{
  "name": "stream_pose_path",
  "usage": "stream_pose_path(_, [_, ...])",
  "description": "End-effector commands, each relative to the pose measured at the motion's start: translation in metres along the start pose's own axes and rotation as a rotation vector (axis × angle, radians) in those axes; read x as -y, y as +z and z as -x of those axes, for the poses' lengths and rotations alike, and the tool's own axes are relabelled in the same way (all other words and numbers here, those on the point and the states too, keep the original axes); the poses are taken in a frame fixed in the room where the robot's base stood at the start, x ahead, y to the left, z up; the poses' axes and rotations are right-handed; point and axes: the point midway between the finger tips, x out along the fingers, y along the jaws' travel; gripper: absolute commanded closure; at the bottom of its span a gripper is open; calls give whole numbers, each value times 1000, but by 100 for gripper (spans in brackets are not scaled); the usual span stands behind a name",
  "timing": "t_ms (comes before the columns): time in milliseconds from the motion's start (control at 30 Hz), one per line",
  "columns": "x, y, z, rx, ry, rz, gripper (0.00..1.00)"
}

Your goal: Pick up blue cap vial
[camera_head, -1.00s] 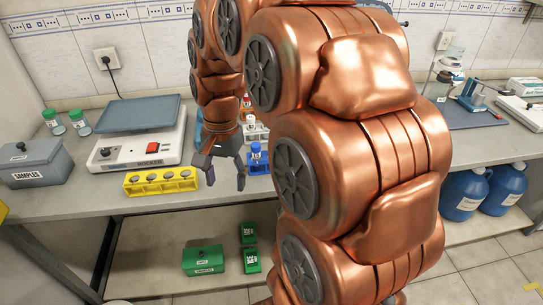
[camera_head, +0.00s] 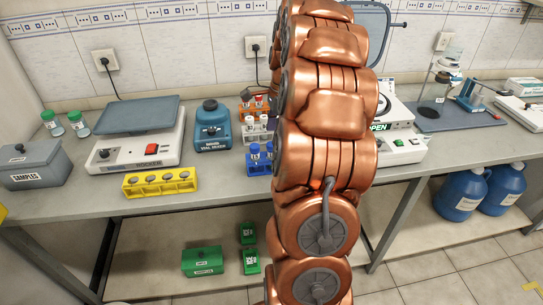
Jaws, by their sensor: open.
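A blue rack (camera_head: 258,168) stands near the front of the bench, just left of my arm. A blue cap vial (camera_head: 255,150) stands upright in it, and a second blue cap (camera_head: 269,148) shows beside it. The rack's right side is close to or behind my arm, so I cannot tell whether it holds more vials. My gripper is hidden behind my copper arm, so its distance to the vials cannot be seen.
A white rack with red-capped vials (camera_head: 250,122) and an orange rack (camera_head: 246,105) stand behind. A vial mixer (camera_head: 212,128), a rocker (camera_head: 138,150) and a yellow rack (camera_head: 160,183) are left. A white-and-black device (camera_head: 402,147) stands right of my arm.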

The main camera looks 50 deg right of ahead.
Motion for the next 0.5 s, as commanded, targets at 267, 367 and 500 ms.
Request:
stream_pose_path(267, [0,0,-14,0,1,3,40])
stream_pose_path(367, [0,0,-23,0,1,3,40])
stream_pose_path(500, [0,0,-42,2,5,3,40])
